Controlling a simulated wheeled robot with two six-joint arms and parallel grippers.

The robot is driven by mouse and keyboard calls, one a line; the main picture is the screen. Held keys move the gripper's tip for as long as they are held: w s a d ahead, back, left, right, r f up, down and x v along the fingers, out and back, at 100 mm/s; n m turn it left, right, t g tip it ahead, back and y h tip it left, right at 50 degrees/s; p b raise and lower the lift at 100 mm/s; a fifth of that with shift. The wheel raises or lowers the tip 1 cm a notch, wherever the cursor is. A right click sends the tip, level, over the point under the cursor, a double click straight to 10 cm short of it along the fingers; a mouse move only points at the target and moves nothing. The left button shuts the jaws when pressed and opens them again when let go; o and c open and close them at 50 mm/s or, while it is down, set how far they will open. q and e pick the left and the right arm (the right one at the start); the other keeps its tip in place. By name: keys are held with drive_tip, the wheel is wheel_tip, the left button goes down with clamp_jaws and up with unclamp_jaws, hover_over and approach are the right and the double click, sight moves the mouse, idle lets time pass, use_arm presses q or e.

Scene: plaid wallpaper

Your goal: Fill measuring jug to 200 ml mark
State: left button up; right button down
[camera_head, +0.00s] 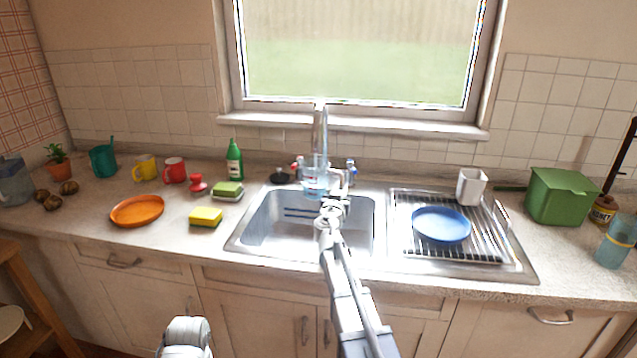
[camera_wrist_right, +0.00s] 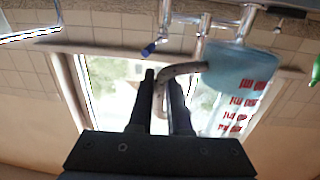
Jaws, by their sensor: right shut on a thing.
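The clear measuring jug (camera_head: 315,172) is under the tap spout (camera_head: 320,115), over the back of the sink. Its lower part looks blue, like water inside. In the right wrist view, which looks upside down, the jug (camera_wrist_right: 236,85) shows blue toward its base and red scale marks; I cannot read the figures. My right gripper (camera_head: 333,207) is shut on the jug's handle (camera_wrist_right: 172,74), in front of the tap. I cannot tell whether water is running. A piece of my left arm shows at the bottom left; its gripper is out of view.
The steel sink (camera_head: 257,235) has a drainer (camera_head: 487,246) at right with a blue plate (camera_head: 441,224) and white cup (camera_head: 471,187). A yellow sponge (camera_head: 205,217), green bottle (camera_head: 234,160) and orange plate (camera_head: 137,211) stand left. A green bin (camera_head: 562,197) stands right.

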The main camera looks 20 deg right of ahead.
drive_tip(key=s+d+v, duration=0.1)
drive_tip(key=v, duration=0.7)
drive_tip(key=shift+s+d, duration=0.2)
drive_tip(key=shift+s, duration=0.05)
